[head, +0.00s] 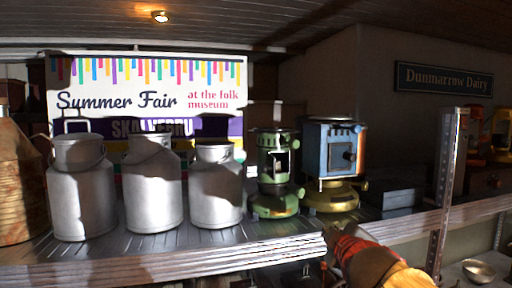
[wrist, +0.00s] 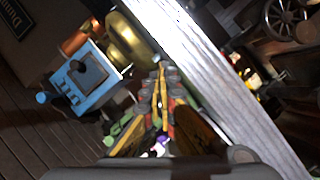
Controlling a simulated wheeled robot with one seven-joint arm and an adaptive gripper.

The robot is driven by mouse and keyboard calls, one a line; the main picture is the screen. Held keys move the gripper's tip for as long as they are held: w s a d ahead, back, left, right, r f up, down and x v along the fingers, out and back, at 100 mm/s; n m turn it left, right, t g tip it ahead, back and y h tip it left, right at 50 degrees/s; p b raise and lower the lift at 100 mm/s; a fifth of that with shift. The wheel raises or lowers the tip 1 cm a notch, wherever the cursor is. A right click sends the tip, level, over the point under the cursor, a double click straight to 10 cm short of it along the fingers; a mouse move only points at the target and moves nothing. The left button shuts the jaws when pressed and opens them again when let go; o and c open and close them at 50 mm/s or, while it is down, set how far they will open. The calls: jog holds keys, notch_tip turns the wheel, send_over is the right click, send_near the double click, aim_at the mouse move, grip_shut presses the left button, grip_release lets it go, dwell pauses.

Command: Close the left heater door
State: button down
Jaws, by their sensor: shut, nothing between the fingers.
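The left heater (head: 274,181) is green and stands upright on the shelf in the head view, right of the milk cans. Its front has a dark opening with a pale patch; I cannot tell the door's exact angle. In the wrist view, green parts (wrist: 126,132) show beside my fingers, probably this heater, mostly hidden. My gripper (head: 332,236) is low at the shelf's front edge, right of and nearer than the green heater, apart from it. Its fingers (wrist: 161,72) look together and empty in the wrist view.
A blue heater (head: 328,150) on a brass base stands right of the green one and also shows in the wrist view (wrist: 78,82). Several milk cans (head: 153,190) stand left. The shelf edge (head: 200,262) and a metal post (head: 445,190) bound the space.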

aim_at(266, 167)
jog(key=w+a+r+n+t+y, duration=0.35)
jog(key=a+r+n, duration=0.3)
jog(key=r, duration=0.35)
jog(key=s+a+r+n+g+y, duration=0.2)
jog(key=a+r+n+y, duration=0.2)
jog(key=a+n+y, duration=0.5)
jog(key=w+a+m+h+p, duration=0.1)
jog(key=w+a+m+h, duration=0.1)
jog(key=w+a, duration=0.55)
jog(key=d, duration=0.1)
jog(key=w+d, duration=0.1)
jog(key=d, duration=0.3)
jog(key=shift+w+d+r, duration=0.1)
jog(key=shift+w+d, duration=0.15)
jog(key=shift+w, duration=0.05)
jog(key=shift+d+n+y+p, duration=0.25)
jog(key=shift+y+p, duration=0.1)
jog(key=shift+p, duration=0.15)
